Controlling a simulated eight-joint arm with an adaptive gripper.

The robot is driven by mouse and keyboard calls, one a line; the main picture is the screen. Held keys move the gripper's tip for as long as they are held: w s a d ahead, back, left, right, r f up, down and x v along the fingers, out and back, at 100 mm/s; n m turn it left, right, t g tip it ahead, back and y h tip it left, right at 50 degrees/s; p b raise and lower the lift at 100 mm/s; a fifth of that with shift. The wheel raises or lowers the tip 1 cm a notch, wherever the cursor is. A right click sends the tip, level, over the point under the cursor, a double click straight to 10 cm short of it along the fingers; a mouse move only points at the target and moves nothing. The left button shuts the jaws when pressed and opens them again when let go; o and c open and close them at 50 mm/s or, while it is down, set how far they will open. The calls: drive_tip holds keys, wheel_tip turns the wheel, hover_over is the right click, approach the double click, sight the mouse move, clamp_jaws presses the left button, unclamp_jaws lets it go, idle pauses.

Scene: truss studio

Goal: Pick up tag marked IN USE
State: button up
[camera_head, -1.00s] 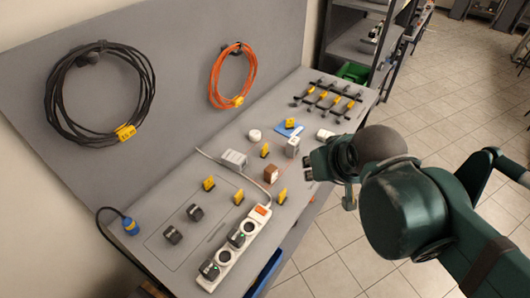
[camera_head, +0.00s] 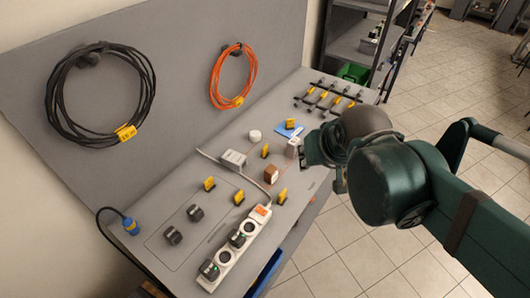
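Several small yellow tags stand on the grey workbench: a left one (camera_head: 209,184), a middle one (camera_head: 239,197), one right of the power strip (camera_head: 282,196), one further back (camera_head: 265,151) and one by a blue sheet (camera_head: 290,123). Their lettering is too small to read, so I cannot tell which is marked IN USE. My gripper (camera_head: 308,152) is above the bench's right edge, close to a white cube (camera_head: 293,146) in the picture. It points left, and its fingers are too dark and small to show whether they are open. I see no tag in it.
A white power strip (camera_head: 226,256) with dark plugs lies at the front. A brown block (camera_head: 271,174), a white adapter (camera_head: 233,158) and a white round piece (camera_head: 255,135) stand mid-bench. Black (camera_head: 52,95) and orange (camera_head: 216,75) cable coils hang on the back panel. A tagged rack (camera_head: 333,100) stands behind.

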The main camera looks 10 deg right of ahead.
drive_tip(key=w+a+m+g, duration=0.1)
drive_tip(key=w+m, duration=0.1)
drive_tip(key=w, duration=0.7)
drive_tip(key=m+g+h+p, duration=0.2)
drive_tip(key=m+h, duration=0.1)
drive_tip(key=m, duration=0.2)
hover_over(265, 147)
drive_tip(key=s+a, duration=0.2)
wheel_tip(265, 147, down, 23)
drive_tip(key=shift+s+d, duration=0.1)
drive_tip(key=shift+s, duration=0.05)
drive_tip(key=shift+f+b, duration=0.1)
drive_tip(key=shift+b, duration=0.2)
drive_tip(key=shift+x, duration=1.2)
drive_tip(key=shift+f, duration=0.1)
drive_tip(key=shift+x, duration=2.45)
